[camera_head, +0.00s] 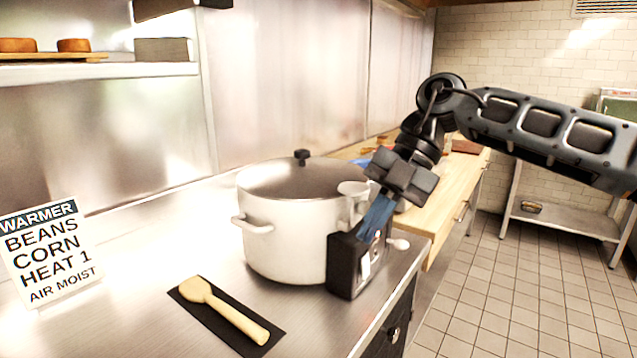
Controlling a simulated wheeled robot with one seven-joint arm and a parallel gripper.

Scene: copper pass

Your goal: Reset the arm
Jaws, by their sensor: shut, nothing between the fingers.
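My arm (540,125) reaches in from the right edge and bends down at the wrist. My gripper (374,226) points down with its blue fingers shut and nothing held between them. The fingertips overlap the upper part of a small black box (343,268) on the steel counter. I cannot tell whether they touch it. A large white pot (285,230) with a lid and a dark knob stands just left of the gripper.
A wooden spoon (225,309) lies on a dark mat at the counter front. A warmer sign (50,250) stands at left. A wooden worktop (450,205) lies behind the gripper. A steel shelf table (565,217) stands at far right. Tiled floor on the right is clear.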

